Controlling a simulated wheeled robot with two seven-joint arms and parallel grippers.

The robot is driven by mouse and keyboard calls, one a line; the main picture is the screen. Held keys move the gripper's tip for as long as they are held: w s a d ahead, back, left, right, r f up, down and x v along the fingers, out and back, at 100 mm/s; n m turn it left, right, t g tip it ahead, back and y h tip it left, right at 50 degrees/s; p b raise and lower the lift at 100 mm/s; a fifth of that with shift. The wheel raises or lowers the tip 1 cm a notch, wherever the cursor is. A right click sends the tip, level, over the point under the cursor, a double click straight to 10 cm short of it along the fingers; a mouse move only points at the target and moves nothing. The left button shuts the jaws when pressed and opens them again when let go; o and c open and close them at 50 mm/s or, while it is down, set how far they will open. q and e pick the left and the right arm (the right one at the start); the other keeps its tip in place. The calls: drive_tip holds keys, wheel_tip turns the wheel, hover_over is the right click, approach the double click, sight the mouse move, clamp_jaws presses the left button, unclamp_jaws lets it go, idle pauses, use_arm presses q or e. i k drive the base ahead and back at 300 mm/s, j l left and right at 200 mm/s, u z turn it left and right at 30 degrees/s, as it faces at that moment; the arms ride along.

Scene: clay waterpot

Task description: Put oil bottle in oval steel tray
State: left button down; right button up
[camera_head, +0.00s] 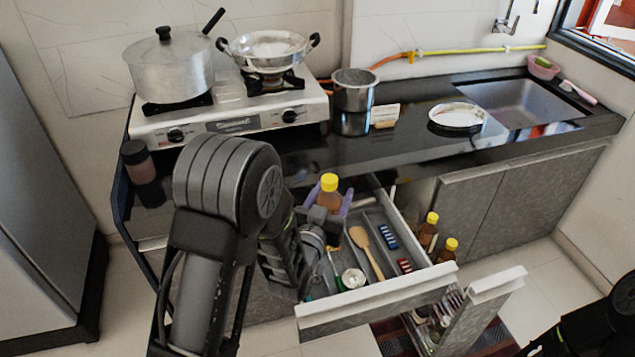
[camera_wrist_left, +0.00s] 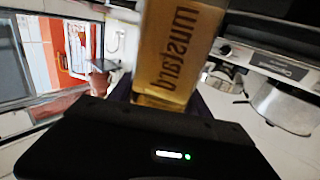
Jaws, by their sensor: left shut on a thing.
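The oil bottle (camera_head: 328,199) is brown with a yellow cap and stands upright between the purple fingers of my left gripper (camera_head: 328,202), above the open drawer. In the left wrist view the bottle (camera_wrist_left: 178,52) reads "mustard", and the left gripper (camera_wrist_left: 160,105) is shut on it. The oval steel tray (camera_head: 457,116) lies on the black counter to the right, apart from the bottle, and looks empty. My right gripper is out of view; only part of my right arm shows at the lower right.
The open drawer (camera_head: 385,293) holds a wooden spoon (camera_head: 366,250) and small items. Two more yellow-capped bottles (camera_head: 428,230) stand beside it. A steel pot (camera_head: 354,90) and a small box (camera_head: 385,115) stand left of the tray, the sink (camera_head: 525,105) behind right.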

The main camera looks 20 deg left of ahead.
sight(470, 117)
drive_tip(key=i+l, duration=0.2)
drive_tip(key=l, duration=0.25)
drive_tip(key=i+l, duration=0.25)
drive_tip(key=l, duration=0.15)
drive_tip(key=i+l, duration=0.2)
drive_tip(key=l, duration=0.25)
drive_tip(key=i+l, duration=0.25)
drive_tip(key=l, duration=0.2)
drive_tip(key=i+l, duration=0.2)
drive_tip(key=l, duration=0.25)
drive_tip(key=i+l, duration=0.2)
drive_tip(key=l, duration=0.2)
drive_tip(key=i+l+z, duration=0.1)
drive_tip(key=i+l, duration=0.15)
drive_tip(key=l, duration=0.2)
drive_tip(key=i+l, duration=0.2)
drive_tip(key=l, duration=0.25)
